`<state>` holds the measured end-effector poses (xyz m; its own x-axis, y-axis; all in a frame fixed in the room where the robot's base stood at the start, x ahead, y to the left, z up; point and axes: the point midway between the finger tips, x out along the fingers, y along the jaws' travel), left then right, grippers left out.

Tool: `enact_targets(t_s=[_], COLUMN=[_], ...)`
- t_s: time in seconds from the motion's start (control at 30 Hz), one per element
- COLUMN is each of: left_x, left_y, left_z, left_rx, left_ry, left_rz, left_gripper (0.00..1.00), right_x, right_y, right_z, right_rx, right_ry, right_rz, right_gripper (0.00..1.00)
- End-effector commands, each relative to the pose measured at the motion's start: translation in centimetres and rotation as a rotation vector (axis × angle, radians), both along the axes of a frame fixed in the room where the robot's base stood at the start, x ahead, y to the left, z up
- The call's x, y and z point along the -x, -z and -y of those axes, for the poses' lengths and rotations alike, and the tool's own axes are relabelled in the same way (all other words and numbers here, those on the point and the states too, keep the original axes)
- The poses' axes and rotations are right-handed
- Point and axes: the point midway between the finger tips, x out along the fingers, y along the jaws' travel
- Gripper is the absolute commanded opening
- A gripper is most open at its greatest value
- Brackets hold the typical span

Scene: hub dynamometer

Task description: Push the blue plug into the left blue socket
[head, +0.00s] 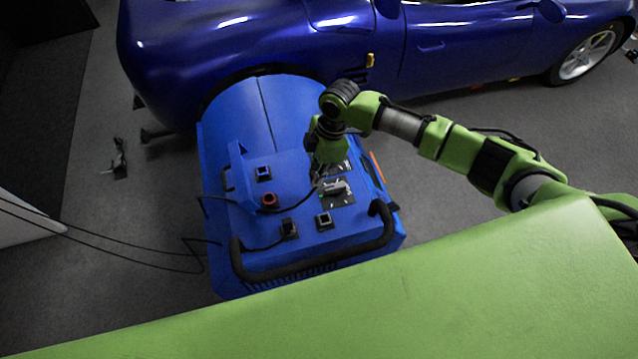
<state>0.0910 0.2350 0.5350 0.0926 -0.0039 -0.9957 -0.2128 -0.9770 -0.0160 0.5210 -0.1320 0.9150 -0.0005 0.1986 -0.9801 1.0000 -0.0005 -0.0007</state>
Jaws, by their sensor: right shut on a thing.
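My right gripper (320,181) points down over the right part of the blue dynamometer's top panel. It is shut on what appears to be the blue plug, which is mostly hidden by the fingers; a black cable curves up to it from the left. The left blue socket (263,173) is a square socket with a blue-white opening on the panel, left of the gripper and apart from it. It looks empty. My left gripper is out of view.
A cabled black connector (289,229) and another square socket (324,219) sit nearer the black handle (310,272). A metal latch plate (337,193) lies beside the gripper. A blue car (430,45) stands behind.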

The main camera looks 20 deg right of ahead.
Motion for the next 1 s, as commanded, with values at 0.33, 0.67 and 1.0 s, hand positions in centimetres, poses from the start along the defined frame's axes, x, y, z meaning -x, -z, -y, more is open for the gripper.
enact_targets(t_s=[0.33,0.67,1.0], left_x=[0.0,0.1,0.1], left_y=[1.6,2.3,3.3], left_z=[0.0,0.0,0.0], left_rx=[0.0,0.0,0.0], left_ry=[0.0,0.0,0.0], left_rz=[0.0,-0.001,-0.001], left_gripper=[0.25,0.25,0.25], right_x=[-1.2,-1.2,-1.1], right_y=[0.0,0.0,0.1], right_z=[-1.8,-4.4,-7.1], right_rx=[-0.002,-0.002,-0.001], right_ry=[-0.003,-0.002,-0.002], right_rz=[0.001,0.001,0.0], right_gripper=[0.0,0.0,0.0])
